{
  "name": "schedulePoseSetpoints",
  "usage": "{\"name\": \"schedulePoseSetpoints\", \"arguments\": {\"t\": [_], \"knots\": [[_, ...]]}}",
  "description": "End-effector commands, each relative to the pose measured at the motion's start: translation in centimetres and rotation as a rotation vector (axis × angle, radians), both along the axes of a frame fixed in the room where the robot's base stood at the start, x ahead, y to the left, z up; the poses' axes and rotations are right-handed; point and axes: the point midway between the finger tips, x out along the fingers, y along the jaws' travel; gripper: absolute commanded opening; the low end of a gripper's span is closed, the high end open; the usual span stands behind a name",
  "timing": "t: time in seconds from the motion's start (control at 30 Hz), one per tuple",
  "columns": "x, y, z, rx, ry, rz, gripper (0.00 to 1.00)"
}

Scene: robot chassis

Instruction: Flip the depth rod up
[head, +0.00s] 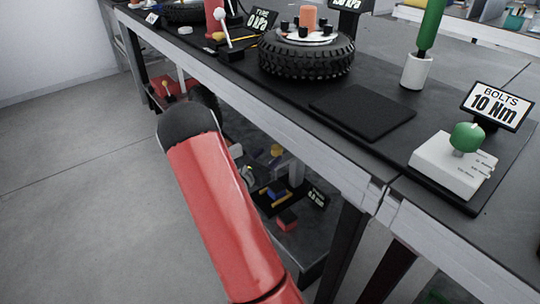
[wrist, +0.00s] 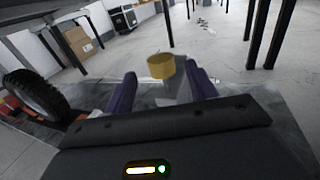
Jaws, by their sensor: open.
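My gripper (wrist: 162,82) shows in the wrist view with its two purple fingers apart. A yellow round cap (wrist: 161,66) on a grey upright body (wrist: 176,88) stands ahead, between the fingers in the picture. I cannot tell whether the fingers touch it. In the head view a yellow piece (head: 277,150) shows on the lower shelf under the bench, and my red arm reaches down beside the bench. My gripper is not clearly seen there. I cannot surely pick out the depth rod. A thin rod with a white ball end (head: 222,20) stands on the bench top, leaning.
The bench top carries a black tire (head: 306,58), a flat black pad (head: 362,110), a green-handled tool (head: 430,30) and a white block with a green knob (head: 453,163). A tire (wrist: 35,95) stands left in the wrist view.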

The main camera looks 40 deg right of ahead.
Motion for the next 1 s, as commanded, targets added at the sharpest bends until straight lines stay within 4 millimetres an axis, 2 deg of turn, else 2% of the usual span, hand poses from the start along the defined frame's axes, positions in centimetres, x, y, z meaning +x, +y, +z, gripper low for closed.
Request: {"name": "schedulePoseSetpoints", "arguments": {"t": [0.43,0.57,0.77,1.0], "knots": [[0.0,0.0,0.0,0.0,0.0,-0.001,0.56],[-0.5,0.2,1.0,0.015,-0.035,-0.029,0.56],[-3.7,1.8,5.5,0.123,-0.234,-0.197,0.56],[-8.9,6.2,9.7,0.351,-0.543,-0.429,0.56]]}}
